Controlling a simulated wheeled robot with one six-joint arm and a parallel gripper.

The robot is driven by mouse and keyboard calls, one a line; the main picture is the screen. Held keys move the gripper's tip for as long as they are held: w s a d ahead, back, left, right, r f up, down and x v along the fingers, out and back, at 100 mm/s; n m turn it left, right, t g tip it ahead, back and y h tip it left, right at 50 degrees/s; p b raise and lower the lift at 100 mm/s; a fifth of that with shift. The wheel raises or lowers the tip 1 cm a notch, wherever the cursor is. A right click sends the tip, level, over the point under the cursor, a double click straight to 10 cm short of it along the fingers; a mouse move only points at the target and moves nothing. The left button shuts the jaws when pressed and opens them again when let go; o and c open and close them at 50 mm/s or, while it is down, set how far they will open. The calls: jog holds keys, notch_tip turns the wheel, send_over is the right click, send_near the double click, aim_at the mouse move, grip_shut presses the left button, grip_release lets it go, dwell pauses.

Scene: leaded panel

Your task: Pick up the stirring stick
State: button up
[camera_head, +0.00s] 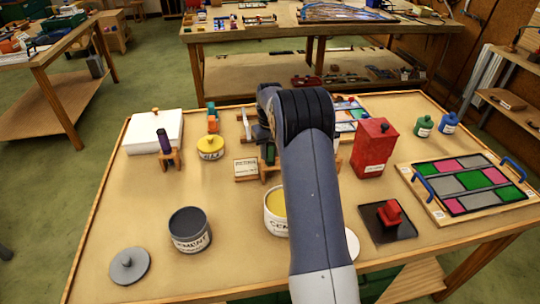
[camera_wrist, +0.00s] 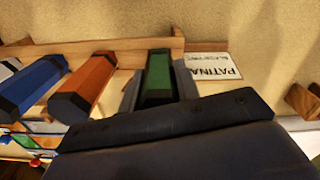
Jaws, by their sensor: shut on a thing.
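My gripper (camera_wrist: 158,82) is shut on a green stick with dark ends (camera_wrist: 158,75), a finger on each side of it. It is the likely stirring stick, but its shape alone does not confirm that. The green piece also shows in the head view (camera_head: 270,153), just left of my arm. It is at a wooden rack (camera_wrist: 110,46); I cannot tell whether it still rests on it. My arm hides most of the gripper and part of the rack in the head view.
An orange handle (camera_wrist: 83,88) and a blue handle (camera_wrist: 34,86) lie left of the gripper. A patina card (camera_wrist: 216,68) is at right. On the table are a grey cement pot (camera_head: 190,230), yellow-filled pot (camera_head: 276,212), red container (camera_head: 374,148) and glass panel tray (camera_head: 448,208).

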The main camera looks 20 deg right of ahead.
jog(key=c, duration=0.3)
